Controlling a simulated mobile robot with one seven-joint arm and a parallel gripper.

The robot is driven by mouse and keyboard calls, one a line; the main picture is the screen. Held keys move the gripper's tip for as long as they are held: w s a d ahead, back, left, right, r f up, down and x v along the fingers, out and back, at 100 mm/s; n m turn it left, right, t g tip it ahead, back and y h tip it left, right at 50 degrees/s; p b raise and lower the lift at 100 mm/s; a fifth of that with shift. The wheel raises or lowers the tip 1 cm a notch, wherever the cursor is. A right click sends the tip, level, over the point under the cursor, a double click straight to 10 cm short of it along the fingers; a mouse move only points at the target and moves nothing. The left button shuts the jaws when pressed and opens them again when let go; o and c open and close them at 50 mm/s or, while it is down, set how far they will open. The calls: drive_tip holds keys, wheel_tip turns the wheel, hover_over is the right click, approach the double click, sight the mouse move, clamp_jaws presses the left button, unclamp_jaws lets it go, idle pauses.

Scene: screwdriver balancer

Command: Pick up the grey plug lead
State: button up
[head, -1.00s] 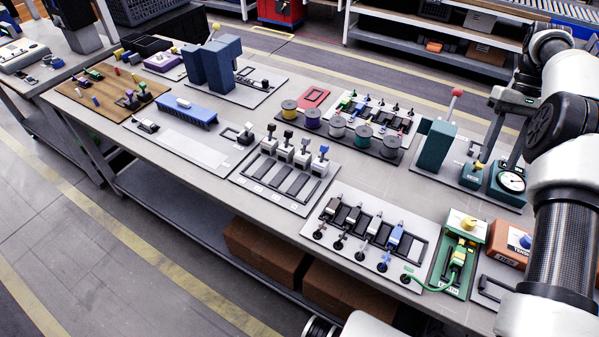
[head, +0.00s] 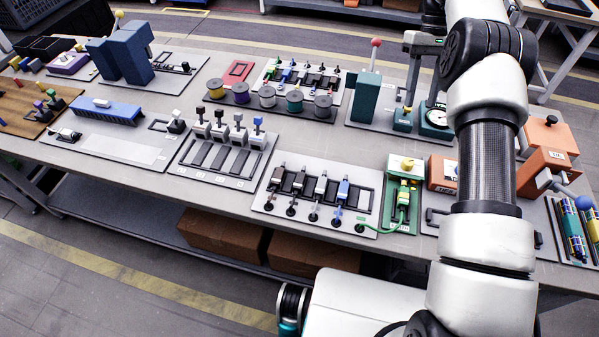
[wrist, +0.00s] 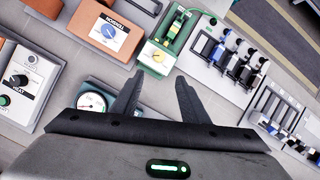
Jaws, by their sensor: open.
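A pale board (head: 262,204) at the front of the bench holds a row of plug leads, each with a black round end towards the front edge. The third from the left looks grey (head: 321,186); a blue one (head: 343,189) is on its right, and darker ones are on its left. My gripper (wrist: 158,84) is open and empty, above the bench and apart from the row. In the head view it cannot be made out.
A green unit (head: 388,208) with a yellow knob and green cable stands right of the row. An orange box (wrist: 108,33) and a dial gauge (wrist: 91,101) are near my gripper in the wrist view. A board of upright clamps (head: 228,167) stands left of the row.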

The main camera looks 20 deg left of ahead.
drive_tip(key=s+a+n+t+p, duration=0.1)
drive_tip(key=s+a+n+p, duration=0.3)
drive_tip(key=n, duration=0.5)
drive_tip(key=n+t+p, duration=0.2)
drive_tip(key=n+t, duration=0.1)
drive_tip(key=n, duration=1.9)
hover_over(321, 184)
drive_tip(key=shift+y, duration=0.4)
drive_tip(key=f, duration=1.1)
drive_tip(key=shift+s+a+f, duration=0.15)
drive_tip(key=shift+a+f, duration=0.05)
drive_tip(key=shift+f, duration=0.2)
drive_tip(key=shift+d+f, duration=0.15)
drive_tip(key=shift+f, duration=1.45)
drive_tip(key=shift+d+f, duration=0.1)
drive_tip(key=shift+f, duration=1.45)
clamp_jaws()
